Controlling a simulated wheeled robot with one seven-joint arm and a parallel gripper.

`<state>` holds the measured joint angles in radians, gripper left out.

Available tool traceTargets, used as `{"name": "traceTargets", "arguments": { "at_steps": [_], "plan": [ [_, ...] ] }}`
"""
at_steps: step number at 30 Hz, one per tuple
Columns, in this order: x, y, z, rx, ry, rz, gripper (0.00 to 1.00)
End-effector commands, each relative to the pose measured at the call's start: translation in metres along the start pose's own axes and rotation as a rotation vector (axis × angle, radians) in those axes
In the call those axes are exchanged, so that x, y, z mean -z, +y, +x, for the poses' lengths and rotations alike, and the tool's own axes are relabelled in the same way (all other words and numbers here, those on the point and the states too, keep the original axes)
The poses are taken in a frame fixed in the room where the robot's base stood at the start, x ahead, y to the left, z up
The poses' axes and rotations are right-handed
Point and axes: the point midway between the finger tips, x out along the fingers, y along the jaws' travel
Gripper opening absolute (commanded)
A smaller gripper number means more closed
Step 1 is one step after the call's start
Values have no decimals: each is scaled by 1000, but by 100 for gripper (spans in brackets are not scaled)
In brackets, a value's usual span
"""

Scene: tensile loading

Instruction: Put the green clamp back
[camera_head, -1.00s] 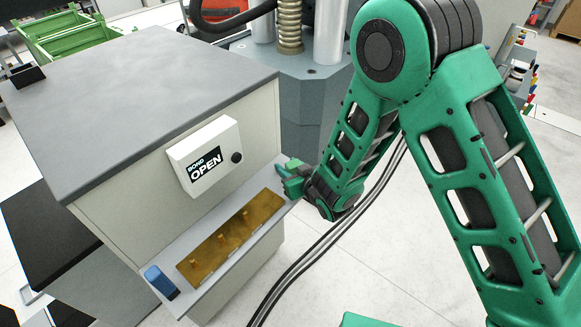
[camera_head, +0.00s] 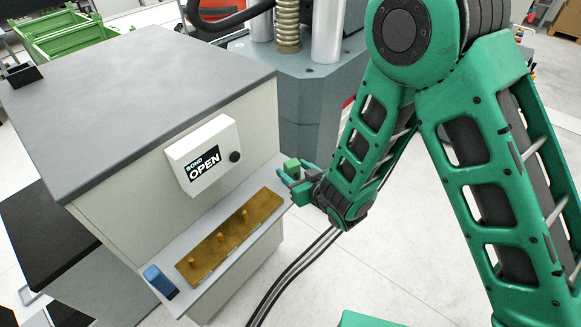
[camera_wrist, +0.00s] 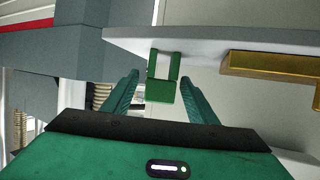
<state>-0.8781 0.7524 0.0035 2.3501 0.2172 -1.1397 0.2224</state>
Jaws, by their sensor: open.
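The green clamp (camera_head: 292,164) is at the far right end of the narrow grey shelf (camera_head: 190,252) on the cabinet front. In the wrist view the clamp (camera_wrist: 161,91) shows as a small green block with a pale middle, at the shelf edge. My gripper (camera_head: 297,176) is open at that end of the shelf. In the wrist view its two green fingers stand to the left and right of the clamp, with visible gaps on both sides. How the clamp's underside meets the shelf is hidden.
A brass plate with pegs (camera_head: 230,238) lies along the shelf, and a blue block (camera_head: 160,281) stands at its near end. A white box reading "BOND OPEN" (camera_head: 203,155) is on the cabinet (camera_head: 140,100) above. A grey machine (camera_head: 310,100) stands behind. Cables run below my arm.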

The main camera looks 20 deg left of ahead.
Motion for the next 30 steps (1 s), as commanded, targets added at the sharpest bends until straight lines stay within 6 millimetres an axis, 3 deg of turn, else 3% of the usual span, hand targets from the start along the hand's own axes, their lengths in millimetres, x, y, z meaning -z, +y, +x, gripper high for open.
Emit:
{"name": "traceTargets", "arguments": {
  "at_steps": [3, 10, 24, 26, 29, 30],
  "plan": [
    [0, 0, -25, 2, -1, -1, 53],
    [1, 0, -59, 3, -2, -2, 53],
    [2, 5, -71, -6, -3, 2, 53],
    [4, 14, -72, -25, -11, 6, 53],
    [10, 50, -78, -103, -48, 23, 53],
    [13, 72, -84, -149, -72, 35, 53]
  ]
}}
